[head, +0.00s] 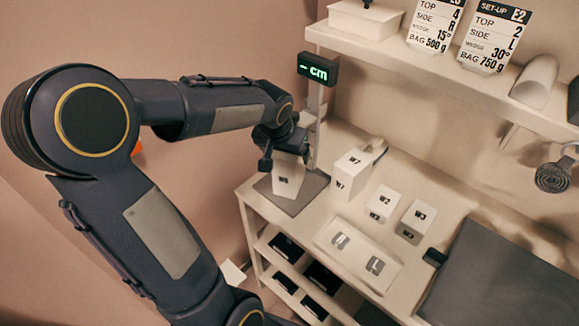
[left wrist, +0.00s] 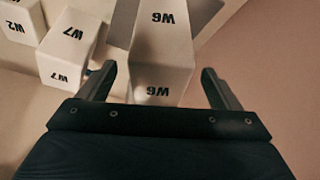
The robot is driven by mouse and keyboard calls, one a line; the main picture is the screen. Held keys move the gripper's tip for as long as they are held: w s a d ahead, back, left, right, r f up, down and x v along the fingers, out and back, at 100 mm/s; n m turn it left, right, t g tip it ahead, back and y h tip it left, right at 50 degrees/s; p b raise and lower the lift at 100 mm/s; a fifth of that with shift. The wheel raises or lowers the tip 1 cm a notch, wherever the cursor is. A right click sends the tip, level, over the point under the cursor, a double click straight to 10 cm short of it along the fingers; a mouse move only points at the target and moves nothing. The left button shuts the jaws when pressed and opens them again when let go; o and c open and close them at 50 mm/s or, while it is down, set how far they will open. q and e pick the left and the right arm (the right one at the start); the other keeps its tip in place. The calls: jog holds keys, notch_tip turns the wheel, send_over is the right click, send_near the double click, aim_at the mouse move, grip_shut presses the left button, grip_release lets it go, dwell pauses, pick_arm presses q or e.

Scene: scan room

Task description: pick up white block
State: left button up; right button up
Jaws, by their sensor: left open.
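A white block marked W6 (left wrist: 163,50) stands upright on the grey plate (head: 296,203) of a measuring stand. In the head view this block (head: 287,182) is partly covered from above by my left gripper (head: 285,156). In the left wrist view the two fingers of my left gripper (left wrist: 160,76) are apart, one on either side of the block. I see gaps beside the block, and the gripper is not shut on it. Other white blocks, W7 (head: 352,172), W2 (head: 382,204) and W3 (head: 416,219), stand to the right on the table. My right gripper is not in view.
The stand's post carries a display (head: 317,69) reading "– cm", close behind my gripper. W7 (left wrist: 68,48) is close to the left finger in the wrist view. A white tray with H and L pads (head: 343,272) and a dark mat (head: 500,275) lie on the table (head: 412,262). A shelf (head: 440,75) overhangs behind.

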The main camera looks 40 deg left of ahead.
pick_arm(q)
grip_shut()
jog(key=shift+w+r, duration=0.1)
dwell(0.3)
jog(key=shift+a+r, duration=0.1)
